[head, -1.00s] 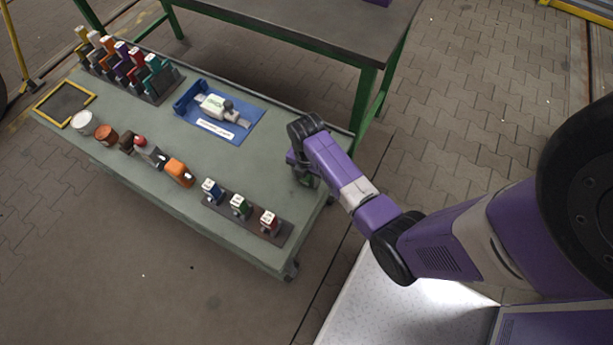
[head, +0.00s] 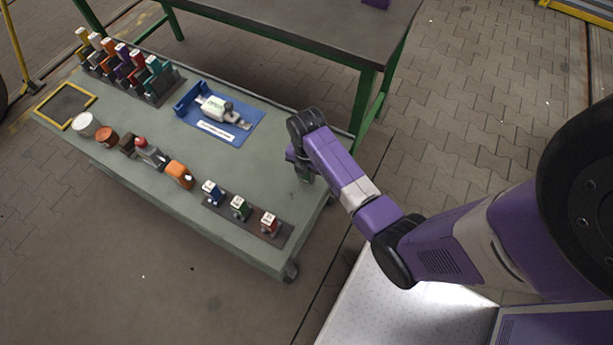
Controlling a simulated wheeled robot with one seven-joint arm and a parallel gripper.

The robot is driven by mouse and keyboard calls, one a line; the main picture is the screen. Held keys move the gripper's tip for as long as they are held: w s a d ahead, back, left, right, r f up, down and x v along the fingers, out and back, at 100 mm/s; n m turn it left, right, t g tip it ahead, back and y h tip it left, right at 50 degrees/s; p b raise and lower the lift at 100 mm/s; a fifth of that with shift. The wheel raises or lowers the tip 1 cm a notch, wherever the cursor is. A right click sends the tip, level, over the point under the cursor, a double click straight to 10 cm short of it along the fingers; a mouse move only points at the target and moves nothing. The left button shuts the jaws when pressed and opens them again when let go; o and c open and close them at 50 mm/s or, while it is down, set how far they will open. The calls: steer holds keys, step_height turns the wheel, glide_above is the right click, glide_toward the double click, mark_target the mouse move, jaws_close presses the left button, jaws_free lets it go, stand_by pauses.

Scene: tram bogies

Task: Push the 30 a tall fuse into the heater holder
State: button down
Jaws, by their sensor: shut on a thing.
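My gripper (head: 303,174) points down at the right end of the grey-green cart. It is shut on a small dark green thing (head: 306,179), which my wrist mostly hides; I cannot read a rating on it. Left of and nearer than the gripper, a dark strip bears three small white-topped blocks: blue (head: 211,192), green (head: 239,208) and red (head: 269,223). Their labels are too small to read, so I cannot tell which, if any, is the heater holder. The gripper is apart from these blocks.
A rack (head: 160,93) of several coloured tall pieces stands at the far left. A blue tray (head: 248,127) holds a white and grey tool. Orange, red, brown and white items line the cart's near side. A dark table (head: 330,40) stands behind. The cart's middle (head: 240,165) is clear.

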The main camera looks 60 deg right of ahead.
step_height(320, 180, up, 17)
steer(key=p, duration=0.1)
steer(key=shift+p, duration=0.3)
steer(key=shift+w+a, duration=0.1)
steer(key=w+a+f+m, duration=0.1)
steer(key=w+a+m, duration=0.3)
steer(key=a+m, duration=0.5)
steer(key=w+a+m, duration=0.4)
steer(key=a+m, duration=0.5)
steer(key=shift+w+a+f+m, duration=0.15)
steer(key=shift+a+f+m, duration=0.1)
steer(key=shift+f+m, duration=0.15)
